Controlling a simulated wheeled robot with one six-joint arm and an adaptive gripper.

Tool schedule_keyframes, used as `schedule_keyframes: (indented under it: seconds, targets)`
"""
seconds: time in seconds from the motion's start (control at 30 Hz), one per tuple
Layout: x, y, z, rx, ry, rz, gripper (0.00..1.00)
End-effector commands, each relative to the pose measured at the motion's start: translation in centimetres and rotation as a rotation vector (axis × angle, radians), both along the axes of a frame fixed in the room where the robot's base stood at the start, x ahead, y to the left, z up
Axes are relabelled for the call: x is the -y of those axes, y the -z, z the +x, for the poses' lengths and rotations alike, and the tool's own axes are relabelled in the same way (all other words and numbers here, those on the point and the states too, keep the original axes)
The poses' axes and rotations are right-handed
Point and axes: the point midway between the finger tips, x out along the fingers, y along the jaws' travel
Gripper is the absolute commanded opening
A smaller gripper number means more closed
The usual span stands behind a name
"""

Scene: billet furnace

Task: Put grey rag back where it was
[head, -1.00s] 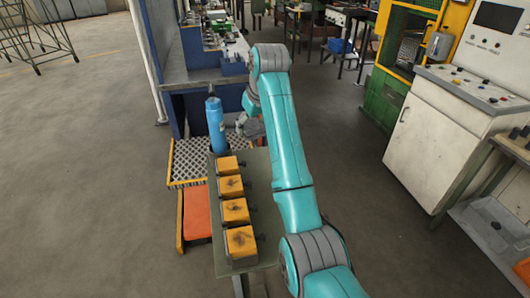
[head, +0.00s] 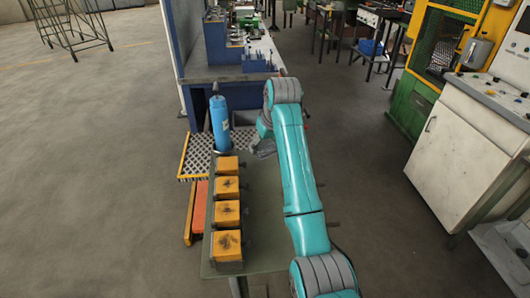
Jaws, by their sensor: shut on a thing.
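My gripper (head: 263,148) is small and partly hidden beside my teal arm, over the far end of the narrow green-grey table (head: 272,215). It is shut on a small grey thing that looks like the grey rag, though the cloth can hardly be told from the grey fingers. I cannot tell whether the rag touches the table top. A blue bottle-like cylinder (head: 219,124) stands upright to the left of my gripper.
Several yellow-topped blocks (head: 227,212) stand in a row along the table's left side. An orange-red panel (head: 200,207) and a metal grating (head: 198,156) lie left of the table. A blue workbench (head: 240,73) is behind. A white control cabinet (head: 460,150) stands right; open floor lies between.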

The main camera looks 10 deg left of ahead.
Motion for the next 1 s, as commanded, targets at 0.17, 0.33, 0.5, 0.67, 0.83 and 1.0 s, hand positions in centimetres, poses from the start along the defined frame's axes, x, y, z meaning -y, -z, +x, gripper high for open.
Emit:
schedule_keyframes:
  seconds: [0.17,0.33,0.5,0.67,0.83,1.0]
  targets:
    - [0.0,2.5,-0.1,-0.003,0.000,-0.001,0.37]
    - [0.0,3.1,0.0,0.000,0.000,0.000,0.37]
    - [0.0,3.2,0.0,-0.001,0.000,-0.001,0.37]
    - [0.0,3.4,0.0,0.000,0.000,0.000,0.82]
    - [0.0,3.4,0.0,-0.001,0.000,-0.001,0.95]
    - [0.0,3.4,0.0,-0.001,0.000,-0.001,0.95]
